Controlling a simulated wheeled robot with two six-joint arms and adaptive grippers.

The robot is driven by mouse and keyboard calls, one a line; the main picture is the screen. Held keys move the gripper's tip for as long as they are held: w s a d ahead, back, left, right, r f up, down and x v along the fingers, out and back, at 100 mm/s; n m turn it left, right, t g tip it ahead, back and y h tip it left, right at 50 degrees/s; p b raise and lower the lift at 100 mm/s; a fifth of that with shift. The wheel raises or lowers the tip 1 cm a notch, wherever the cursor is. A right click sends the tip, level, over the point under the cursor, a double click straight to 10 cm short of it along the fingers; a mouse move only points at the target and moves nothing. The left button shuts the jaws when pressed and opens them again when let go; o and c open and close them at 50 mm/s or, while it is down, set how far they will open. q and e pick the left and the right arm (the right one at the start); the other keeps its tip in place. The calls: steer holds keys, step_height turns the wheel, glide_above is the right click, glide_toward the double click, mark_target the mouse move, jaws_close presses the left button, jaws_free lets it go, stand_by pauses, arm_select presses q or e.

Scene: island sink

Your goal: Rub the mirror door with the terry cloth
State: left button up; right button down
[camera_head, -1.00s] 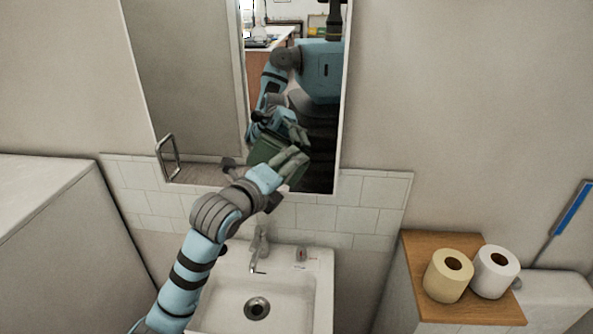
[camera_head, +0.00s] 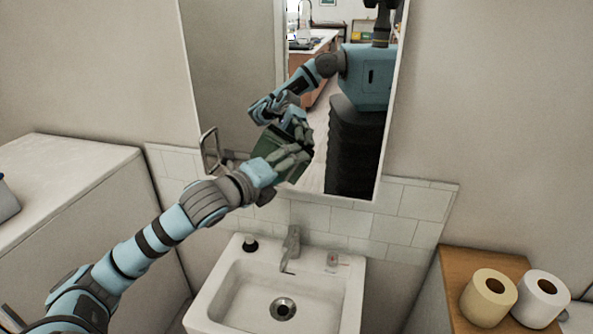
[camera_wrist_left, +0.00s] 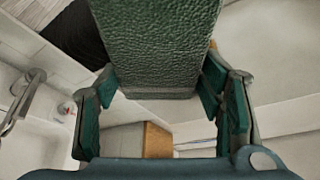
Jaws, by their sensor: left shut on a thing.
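The mirror door (camera_head: 232,75) hangs on the wall above the sink, with a metal handle (camera_head: 210,150) at its lower left. My left gripper (camera_head: 297,160) is at the lower part of the mirror, shut on the dark green terry cloth (camera_head: 268,146). The cloth is up against or very near the glass; I cannot tell if it touches. In the left wrist view the textured green cloth (camera_wrist_left: 158,45) stands between the fingers. The mirror reflects my arm and body. My right gripper is not in view.
A white sink (camera_head: 225,300) with a tap (camera_head: 291,245) lies below the mirror. A white cabinet (camera_head: 75,190) stands at left. Two toilet rolls (camera_head: 490,297) (camera_head: 541,297) stand on a wooden top (camera_head: 455,262) at right.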

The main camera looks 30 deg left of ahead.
arm_select(q)
steer(key=shift+s+d+b, duration=0.15)
steer(key=shift+s+d, duration=0.05)
steer(key=shift+s, duration=0.4)
steer(key=shift+s+d+b, duration=0.15)
steer(key=shift+s+d, duration=0.05)
steer(key=shift+s, duration=0.35)
steer(key=shift+s+d, duration=0.1)
steer(key=shift+s, duration=0.2)
